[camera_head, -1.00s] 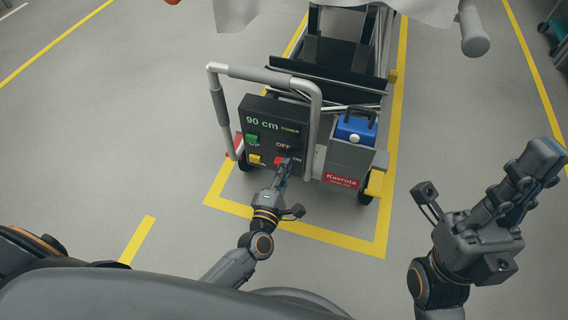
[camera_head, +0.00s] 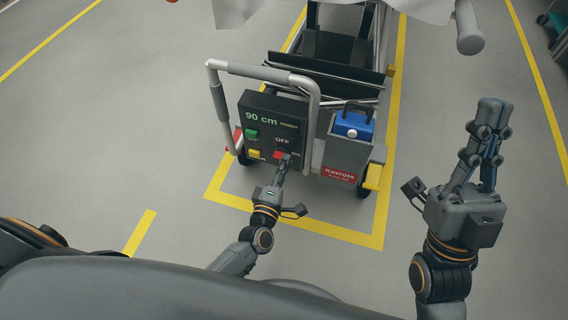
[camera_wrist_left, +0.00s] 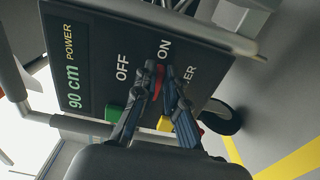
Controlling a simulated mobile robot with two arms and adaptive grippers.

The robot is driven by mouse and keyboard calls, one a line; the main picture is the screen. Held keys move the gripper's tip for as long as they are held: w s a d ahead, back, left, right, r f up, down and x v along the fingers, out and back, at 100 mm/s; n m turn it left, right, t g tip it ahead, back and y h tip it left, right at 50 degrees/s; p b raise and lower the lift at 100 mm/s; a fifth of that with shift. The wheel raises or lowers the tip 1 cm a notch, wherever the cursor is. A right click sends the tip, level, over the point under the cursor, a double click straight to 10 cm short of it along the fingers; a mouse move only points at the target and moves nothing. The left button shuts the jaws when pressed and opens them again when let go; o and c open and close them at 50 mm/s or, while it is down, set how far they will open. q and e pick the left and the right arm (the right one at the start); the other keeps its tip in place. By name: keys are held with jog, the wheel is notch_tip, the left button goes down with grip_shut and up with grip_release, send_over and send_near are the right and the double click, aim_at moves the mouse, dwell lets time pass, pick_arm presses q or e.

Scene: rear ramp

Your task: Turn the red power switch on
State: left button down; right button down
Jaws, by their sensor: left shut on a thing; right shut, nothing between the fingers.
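The red power switch (camera_head: 279,155) sits on a black control panel (camera_head: 259,112) on a cart, left of the ON label and below the OFF label. My left gripper (camera_head: 285,161) is at the panel, its fingers shut on the switch. In the left wrist view the red switch (camera_wrist_left: 158,82) shows between the two fingertips (camera_wrist_left: 160,72), next to the ON label (camera_wrist_left: 165,48). The fingers hide part of it, and I cannot tell which position it is in. My right gripper (camera_head: 490,104) is shut, empty and raised at the right, away from the cart.
A grey handle (camera_head: 262,74) arches over the panel. A green button (camera_head: 251,135) and a yellow button (camera_head: 254,155) sit left of the switch. A blue box (camera_head: 353,126) sits in a grey holder (camera_head: 345,153) to the right. The floor around is open, with yellow lines.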

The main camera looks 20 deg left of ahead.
pick_arm(q)
jog(key=c, duration=1.4)
grip_release()
jog(key=s, duration=1.2)
jog(key=shift+a, duration=0.15)
